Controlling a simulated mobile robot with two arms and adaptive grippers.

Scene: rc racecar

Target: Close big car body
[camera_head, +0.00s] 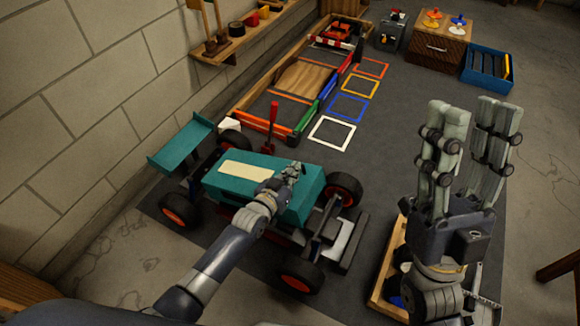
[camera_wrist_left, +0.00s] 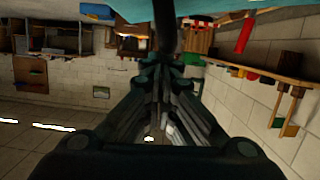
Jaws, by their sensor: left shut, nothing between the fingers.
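The big car is in the middle of the head view, with a teal body (camera_head: 225,187) that has a pale rectangle on top. A teal rear wing (camera_head: 180,144) stands at its left end. My left gripper (camera_head: 292,175) is shut and empty, at the top of the teal body near its front right; I cannot tell whether it touches. In the left wrist view a teal surface (camera_wrist_left: 240,8) shows along the top edge. My right gripper (camera_head: 468,150) is open and empty, raised on the right, away from the car. The body's far lower edge is hidden.
A red-handled tool (camera_head: 273,115) stands behind the car. A wooden-framed track (camera_head: 262,90) and coloured squares (camera_head: 348,107) lie farther back. A wooden tray (camera_head: 389,262) is partly hidden by my right arm. A brick wall (camera_head: 80,90) bounds the left; grey floor is open at right.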

